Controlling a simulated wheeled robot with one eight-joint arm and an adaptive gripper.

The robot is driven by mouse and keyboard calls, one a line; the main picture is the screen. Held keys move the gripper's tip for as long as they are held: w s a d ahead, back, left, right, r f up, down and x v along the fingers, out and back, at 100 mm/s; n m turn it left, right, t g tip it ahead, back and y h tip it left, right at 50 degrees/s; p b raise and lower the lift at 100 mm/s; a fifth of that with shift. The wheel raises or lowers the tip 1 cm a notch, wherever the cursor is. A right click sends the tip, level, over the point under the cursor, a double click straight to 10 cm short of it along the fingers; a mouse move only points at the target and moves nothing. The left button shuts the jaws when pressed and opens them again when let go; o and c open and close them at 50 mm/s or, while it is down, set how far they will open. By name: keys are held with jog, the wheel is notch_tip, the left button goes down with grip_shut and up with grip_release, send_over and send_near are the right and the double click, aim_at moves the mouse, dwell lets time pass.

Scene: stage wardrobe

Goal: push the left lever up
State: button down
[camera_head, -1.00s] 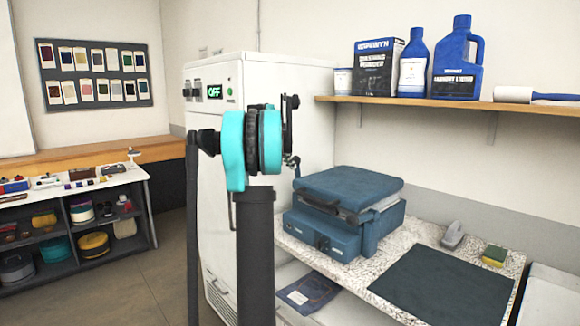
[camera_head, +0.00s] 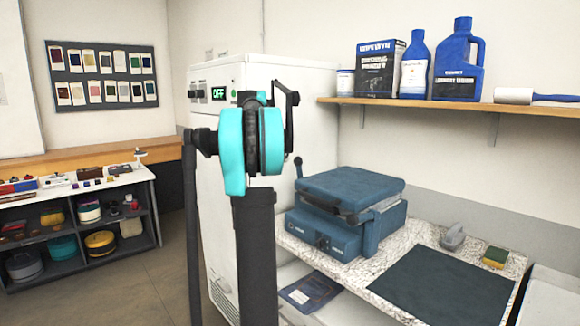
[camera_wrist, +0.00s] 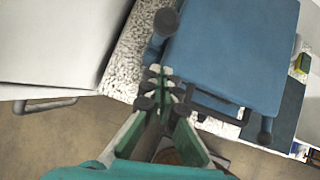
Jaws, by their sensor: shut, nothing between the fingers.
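The left lever, a short dark stalk with a round knob (camera_head: 298,161), stands upright at the left side of the blue press (camera_head: 352,186) in the head view. It shows in the wrist view as a dark knob and shaft (camera_wrist: 165,22) beside the blue lid (camera_wrist: 225,45). My gripper (camera_wrist: 158,80) is shut and empty in the wrist view. Its tips appear just below the lever in that picture; whether they touch it I cannot tell. In the head view my turquoise arm hides the gripper. A dark bar with a knob (camera_wrist: 265,134) lies at the press's lower right.
The press stands on a speckled counter (camera_head: 405,238) with a dark mat (camera_head: 440,285), a grey iron-like object (camera_head: 453,236) and a sponge (camera_head: 495,256). A white cabinet (camera_head: 315,85) reading OFF is close on the left. A shelf (camera_head: 450,105) with bottles hangs above.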

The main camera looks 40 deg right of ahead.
jog(key=shift+d+r+v, duration=0.1)
jog(key=shift+d+v, duration=0.05)
jog(key=shift+v, duration=0.95)
jog(key=shift+d+r+v, duration=0.1)
jog(key=shift+d+v, duration=0.05)
jog(key=shift+v, duration=0.95)
